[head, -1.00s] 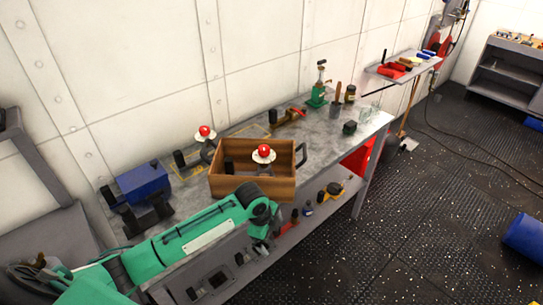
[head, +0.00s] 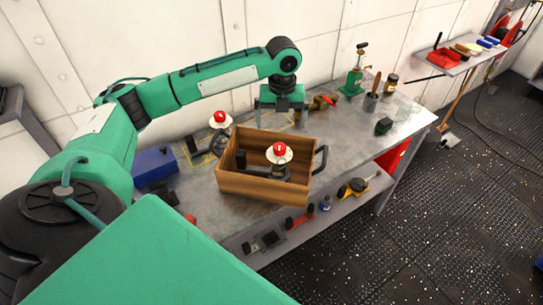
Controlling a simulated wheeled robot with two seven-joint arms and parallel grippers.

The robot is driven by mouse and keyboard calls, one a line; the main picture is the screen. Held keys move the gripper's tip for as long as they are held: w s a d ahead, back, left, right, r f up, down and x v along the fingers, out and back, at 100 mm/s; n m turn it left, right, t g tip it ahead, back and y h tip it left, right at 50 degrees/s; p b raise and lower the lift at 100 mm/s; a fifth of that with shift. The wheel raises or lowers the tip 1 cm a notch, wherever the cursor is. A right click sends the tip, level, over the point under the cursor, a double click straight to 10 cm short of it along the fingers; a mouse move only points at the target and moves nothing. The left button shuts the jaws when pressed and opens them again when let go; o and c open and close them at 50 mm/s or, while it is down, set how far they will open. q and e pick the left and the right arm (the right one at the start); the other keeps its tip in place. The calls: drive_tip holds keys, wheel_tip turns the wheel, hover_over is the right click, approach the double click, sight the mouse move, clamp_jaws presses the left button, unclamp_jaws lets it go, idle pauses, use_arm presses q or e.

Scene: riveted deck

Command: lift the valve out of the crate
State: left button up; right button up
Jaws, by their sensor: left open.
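The wooden crate (head: 262,190) stands on the metal workbench. Inside it, toward the right end, is a valve (head: 279,151) with a red knob on a white disc and a dark body low in the crate. A dark upright piece (head: 241,160) is also in the crate, left of the valve. A second, similar valve (head: 219,119) stands outside, behind the crate's left end. My left gripper (head: 279,113) points down above the bench behind the crate, beyond the valve in the picture. It is open and appears empty. My right gripper is out of view.
A blue box (head: 155,166) stands left of the crate. A green tool (head: 353,76), a cup (head: 371,101) and a dark block (head: 384,126) stand to the right. Bench space right of the crate is clear. The wall rises close behind the bench.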

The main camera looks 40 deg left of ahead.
sight(280, 146)
use_arm(q)
wheel_tip(280, 146, down, 3)
drive_tip(key=shift+s+f+p, duration=0.15)
drive_tip(key=shift+p, duration=0.35)
wheel_tip(280, 146, down, 4)
drive_tip(key=shift+r+p, duration=0.15)
drive_tip(key=shift+p, duration=0.2)
drive_tip(key=shift+w+f, duration=0.2)
drive_tip(key=shift+f, duration=0.05)
drive_tip(key=shift+a+f+p, duration=0.1)
drive_tip(key=shift+f+p, duration=0.1)
drive_tip(key=shift+p, duration=0.15)
drive_tip(key=f, duration=0.1)
drive_tip(key=f+p, duration=0.2)
drive_tip(key=f, duration=0.1)
drive_tip(key=shift+w+a, duration=0.25)
drive_tip(key=shift+w, duration=0.1)
drive_tip(key=shift+f, duration=0.35)
drive_tip(key=c, duration=1.6)
drive_tip(key=shift+c, duration=1)
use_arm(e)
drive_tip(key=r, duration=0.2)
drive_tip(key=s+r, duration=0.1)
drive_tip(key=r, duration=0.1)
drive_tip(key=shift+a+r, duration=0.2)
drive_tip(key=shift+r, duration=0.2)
use_arm(q)
drive_tip(key=shift+r, duration=0.1)
